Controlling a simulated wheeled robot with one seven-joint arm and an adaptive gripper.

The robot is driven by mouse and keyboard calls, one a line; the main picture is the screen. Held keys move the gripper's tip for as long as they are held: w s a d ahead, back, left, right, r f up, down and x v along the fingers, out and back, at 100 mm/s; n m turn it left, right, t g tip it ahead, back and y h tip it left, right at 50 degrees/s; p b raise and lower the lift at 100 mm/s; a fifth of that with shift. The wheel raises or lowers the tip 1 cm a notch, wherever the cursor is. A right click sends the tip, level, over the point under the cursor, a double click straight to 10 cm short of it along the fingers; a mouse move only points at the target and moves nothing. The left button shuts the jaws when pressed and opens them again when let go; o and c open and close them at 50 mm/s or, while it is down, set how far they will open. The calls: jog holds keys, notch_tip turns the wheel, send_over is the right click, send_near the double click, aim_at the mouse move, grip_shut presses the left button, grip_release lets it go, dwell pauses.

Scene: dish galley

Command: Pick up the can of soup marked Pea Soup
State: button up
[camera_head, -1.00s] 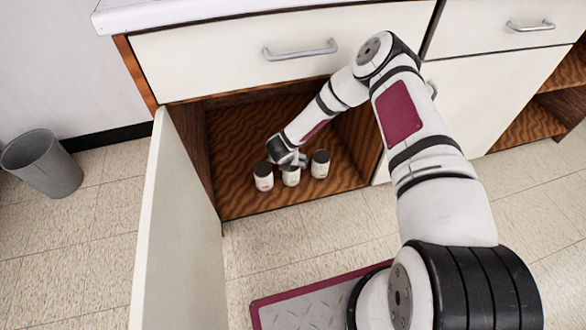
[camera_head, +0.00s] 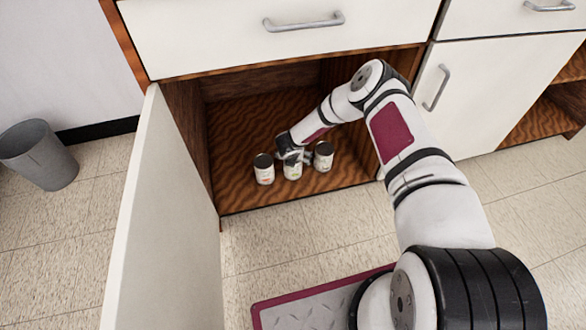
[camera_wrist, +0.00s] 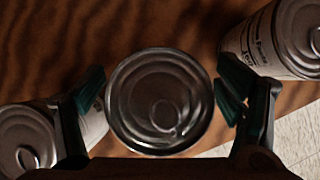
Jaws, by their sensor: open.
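Three cans stand upright in a row inside the open lower cabinet: a left can (camera_head: 264,172), a middle can (camera_head: 292,172) and a right can (camera_head: 323,160). All have pale labels; I cannot read which is Pea Soup. My gripper (camera_wrist: 160,98) is open, pointing down over the middle can. The left can (camera_wrist: 27,138) is close outside the left finger, and the right can (camera_wrist: 278,38) close outside the right one.
The cabinet door (camera_head: 165,230) stands open at the left, and a drawer front (camera_head: 220,40) is above the opening. The cabinet floor (camera_head: 240,120) behind the cans is clear. A grey bin (camera_head: 40,155) stands far left.

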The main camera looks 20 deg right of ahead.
jog(key=shift+w+d+f, duration=0.1)
jog(key=shift+w+f, duration=0.15)
jog(key=shift+f, duration=0.2)
jog(key=c, duration=1.7)
jog(key=shift+r, duration=0.15)
